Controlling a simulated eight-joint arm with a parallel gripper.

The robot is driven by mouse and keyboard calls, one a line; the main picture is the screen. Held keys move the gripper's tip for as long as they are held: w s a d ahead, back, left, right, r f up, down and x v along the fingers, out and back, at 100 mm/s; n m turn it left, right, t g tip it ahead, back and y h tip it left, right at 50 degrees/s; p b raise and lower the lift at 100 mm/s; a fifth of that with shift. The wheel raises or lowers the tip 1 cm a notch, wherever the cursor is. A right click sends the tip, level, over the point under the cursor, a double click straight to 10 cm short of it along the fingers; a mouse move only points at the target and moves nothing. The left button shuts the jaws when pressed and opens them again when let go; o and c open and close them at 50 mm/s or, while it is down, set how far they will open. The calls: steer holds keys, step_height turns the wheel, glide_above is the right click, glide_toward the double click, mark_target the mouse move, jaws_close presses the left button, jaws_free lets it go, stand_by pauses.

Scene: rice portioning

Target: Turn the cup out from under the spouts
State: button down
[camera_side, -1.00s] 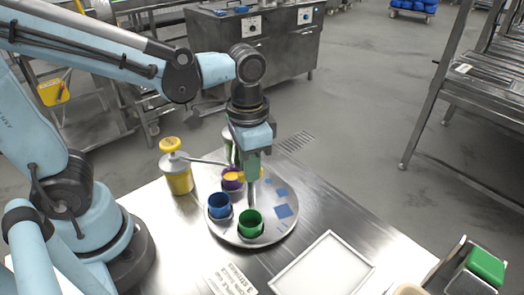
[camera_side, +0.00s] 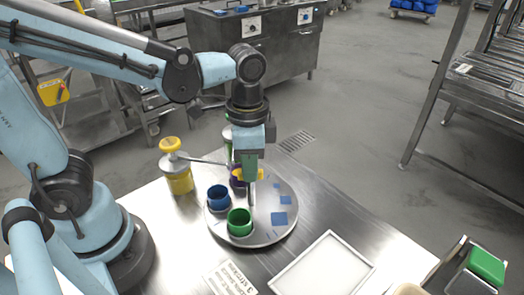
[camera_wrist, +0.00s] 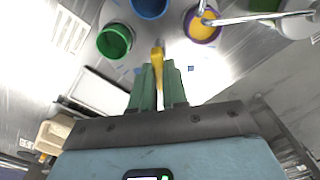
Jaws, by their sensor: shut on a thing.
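My gripper (camera_side: 250,173) is shut on a yellow handle (camera_wrist: 157,68) on a grey post that stands on the round metal turntable (camera_side: 262,238). A purple cup (camera_side: 236,183) sits at the back of the turntable, partly hidden behind the gripper. In the wrist view the purple cup (camera_wrist: 217,33) has yellow contents, and metal spouts (camera_wrist: 246,18) reach over it. A blue cup (camera_side: 217,197) is at the left of the turntable and a green cup (camera_side: 239,223) at the front left. Both stand upright.
A yellow pump bottle (camera_side: 179,180) stands left of the turntable, its long spout reaching right. A second, greenish bottle behind is mostly hidden. A white-framed tray (camera_side: 322,266) lies at the front right. Blue squares (camera_side: 279,218) mark the turntable's clear right side.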

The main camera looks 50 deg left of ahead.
steer(key=shift+m, duration=5.2)
steer(key=c, duration=1.1)
jaws_free()
steer(key=shift+c, duration=0.2)
step_height(320, 180, up, 12)
